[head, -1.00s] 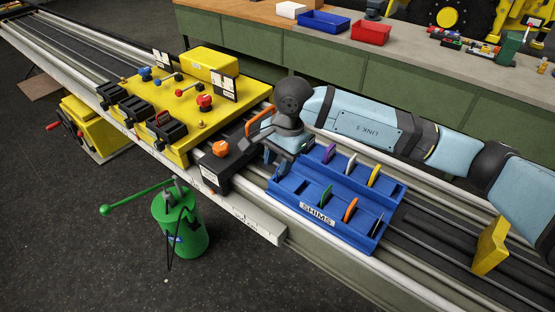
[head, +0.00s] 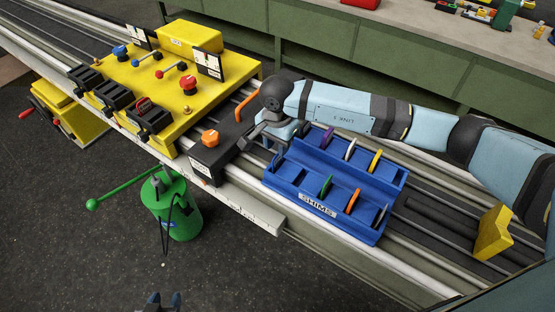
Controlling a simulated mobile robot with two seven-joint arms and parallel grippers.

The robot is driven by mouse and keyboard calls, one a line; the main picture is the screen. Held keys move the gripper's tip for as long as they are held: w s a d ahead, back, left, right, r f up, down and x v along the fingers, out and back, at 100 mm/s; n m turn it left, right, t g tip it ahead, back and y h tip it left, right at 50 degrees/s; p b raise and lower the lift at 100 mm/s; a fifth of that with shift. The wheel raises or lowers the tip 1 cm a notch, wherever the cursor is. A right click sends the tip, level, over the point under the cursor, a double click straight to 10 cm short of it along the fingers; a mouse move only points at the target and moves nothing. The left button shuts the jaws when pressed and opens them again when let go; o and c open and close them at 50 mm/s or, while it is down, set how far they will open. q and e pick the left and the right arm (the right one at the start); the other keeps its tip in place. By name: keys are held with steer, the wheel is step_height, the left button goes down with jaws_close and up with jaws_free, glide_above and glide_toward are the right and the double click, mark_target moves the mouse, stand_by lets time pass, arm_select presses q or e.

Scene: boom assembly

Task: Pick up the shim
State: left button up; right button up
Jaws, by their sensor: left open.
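The blue shim tray (head: 318,209), labelled SHIMS, sits on the rails at centre right. Its back row holds a purple shim (head: 327,137), a white shim (head: 350,149) and a yellow shim (head: 375,160). Its front row holds a green shim (head: 326,187), an orange shim (head: 353,201) and a dark shim (head: 381,215). My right gripper (head: 262,140) is at the tray's left end, partly hidden behind its own wrist; I cannot tell whether it holds anything. My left gripper (head: 165,301) shows only its fingertips at the bottom edge, open and well away from the tray.
A yellow control block (head: 180,110) with knobs and black clips sits left on the rails. A dark block with an orange knob (head: 210,137) lies beside the tray. A green hand pump (head: 172,212) stands below. A yellow plate (head: 493,233) stands right.

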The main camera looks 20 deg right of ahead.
mark_target(278, 158)
steer(key=f, duration=0.1)
steer(key=f+p, duration=0.1)
steer(key=f, duration=0.2)
steer(key=shift+s+f+p, duration=0.2)
steer(key=shift+s+p, duration=0.1)
steer(key=shift+p, duration=0.05)
steer(key=shift+f, duration=0.25)
steer(key=shift+c, duration=0.7)
jaws_close()
